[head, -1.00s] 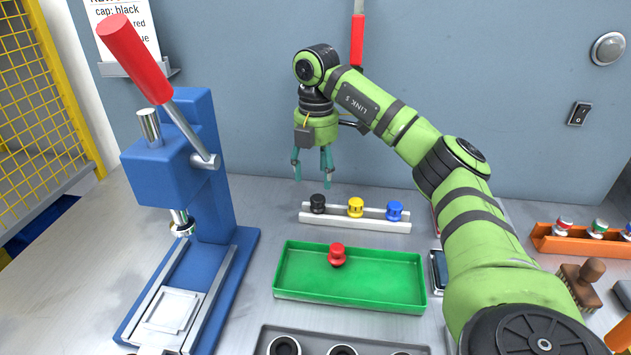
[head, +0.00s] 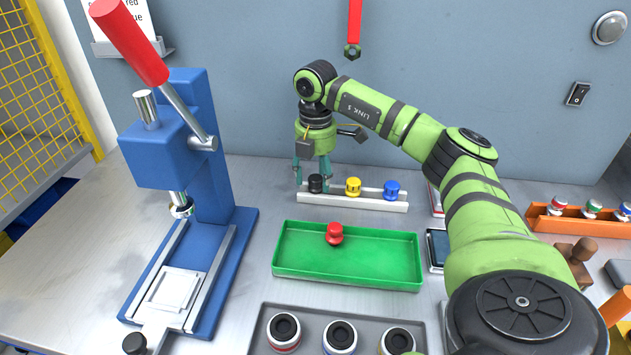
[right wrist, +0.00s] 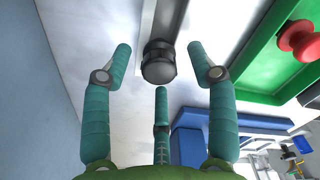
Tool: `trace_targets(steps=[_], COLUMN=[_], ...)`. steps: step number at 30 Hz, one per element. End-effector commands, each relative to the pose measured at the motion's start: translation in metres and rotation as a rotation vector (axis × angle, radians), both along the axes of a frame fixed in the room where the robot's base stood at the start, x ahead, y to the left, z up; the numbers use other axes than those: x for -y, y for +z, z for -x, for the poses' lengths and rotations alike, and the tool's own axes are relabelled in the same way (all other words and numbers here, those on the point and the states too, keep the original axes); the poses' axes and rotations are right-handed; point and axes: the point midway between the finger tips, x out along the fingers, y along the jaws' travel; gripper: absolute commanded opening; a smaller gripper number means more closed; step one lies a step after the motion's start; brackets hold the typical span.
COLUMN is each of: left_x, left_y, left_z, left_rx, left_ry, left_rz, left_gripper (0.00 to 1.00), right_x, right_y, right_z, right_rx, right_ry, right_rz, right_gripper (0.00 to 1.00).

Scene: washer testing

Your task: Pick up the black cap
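The black cap (head: 316,184) stands at the left end of a white rack, beside a yellow cap (head: 353,187) and a blue cap (head: 392,190). My right gripper (head: 313,176) is just above and around the black cap, pointing down. In the right wrist view the black cap (right wrist: 158,62) lies between the spread teal fingers (right wrist: 160,70), apart from them. The right gripper is open and empty. My left gripper is not in view.
A green tray (head: 290,262) with a red cap (head: 335,234) lies in front of the rack (head: 335,201). A blue press (head: 165,165) stands at left. A grey tray (head: 262,335) with several washers is in front. An orange holder (head: 560,223) is at right.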

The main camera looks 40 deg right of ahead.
Motion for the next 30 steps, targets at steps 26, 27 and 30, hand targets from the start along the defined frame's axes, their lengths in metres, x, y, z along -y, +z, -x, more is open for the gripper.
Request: trace_targets(steps=[26, 27, 30], left_x=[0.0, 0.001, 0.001], left_y=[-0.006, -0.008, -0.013], left_z=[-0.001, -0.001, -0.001], left_rx=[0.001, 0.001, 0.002], left_ry=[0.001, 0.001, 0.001], left_rz=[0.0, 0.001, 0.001], left_gripper=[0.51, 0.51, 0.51], right_x=[-0.001, 0.006, 0.017], right_y=[0.042, 0.045, 0.058], right_z=[-0.002, 0.006, 0.028], right_rx=[0.007, 0.004, 0.003], right_ry=[0.001, -0.004, -0.004], right_rz=[-0.001, 0.001, 0.003], right_gripper=[0.1, 0.1, 0.1])
